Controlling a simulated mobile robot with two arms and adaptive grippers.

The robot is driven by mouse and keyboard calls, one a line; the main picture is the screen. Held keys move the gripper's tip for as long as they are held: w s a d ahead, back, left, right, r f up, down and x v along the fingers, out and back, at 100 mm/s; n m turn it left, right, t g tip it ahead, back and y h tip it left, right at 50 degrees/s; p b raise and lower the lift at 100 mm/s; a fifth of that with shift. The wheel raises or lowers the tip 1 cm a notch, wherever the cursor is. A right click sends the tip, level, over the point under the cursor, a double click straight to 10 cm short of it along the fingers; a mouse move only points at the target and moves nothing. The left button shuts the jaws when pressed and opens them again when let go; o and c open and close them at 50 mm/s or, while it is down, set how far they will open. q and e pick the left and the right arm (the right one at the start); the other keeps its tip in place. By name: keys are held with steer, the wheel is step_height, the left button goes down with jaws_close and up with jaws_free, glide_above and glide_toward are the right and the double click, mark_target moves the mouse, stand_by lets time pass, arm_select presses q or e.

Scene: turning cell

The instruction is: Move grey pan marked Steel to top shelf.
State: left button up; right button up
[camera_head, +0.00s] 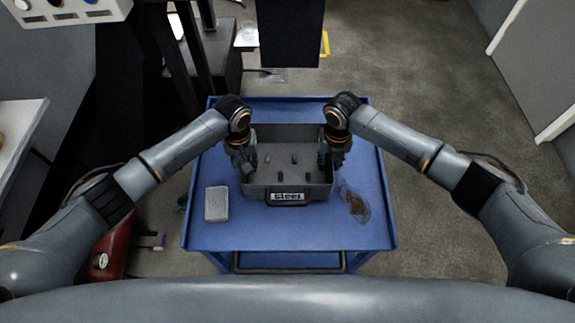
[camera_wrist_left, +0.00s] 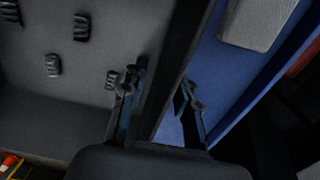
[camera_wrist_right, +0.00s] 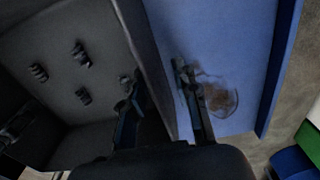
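The grey pan (camera_head: 317,192) with a "Steel" label (camera_head: 287,196) on its front sits on the blue cart top. Several small dark ribbed pieces (camera_head: 280,177) lie inside it. My left gripper (camera_head: 243,163) is at the pan's left wall; in the left wrist view its fingers (camera_wrist_left: 158,98) stand apart, one on each side of the wall. My right gripper (camera_head: 335,158) is at the right wall; in the right wrist view its fingers (camera_wrist_right: 163,100) also stand apart astride the wall. Both look open. I cannot make out a top shelf.
A light grey block (camera_head: 217,204) lies on the blue cart (camera_head: 285,236) left of the pan. A clear bag with brownish content (camera_head: 353,202) lies to the right. A red container (camera_head: 112,248) stands on the floor at left.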

arm_select(q)
steer(key=shift+f, duration=0.2)
arm_select(e)
steer(key=shift+f, duration=0.2)
arm_select(q)
jaws_close()
arm_select(e)
jaws_close()
steer(key=shift+r, duration=0.1)
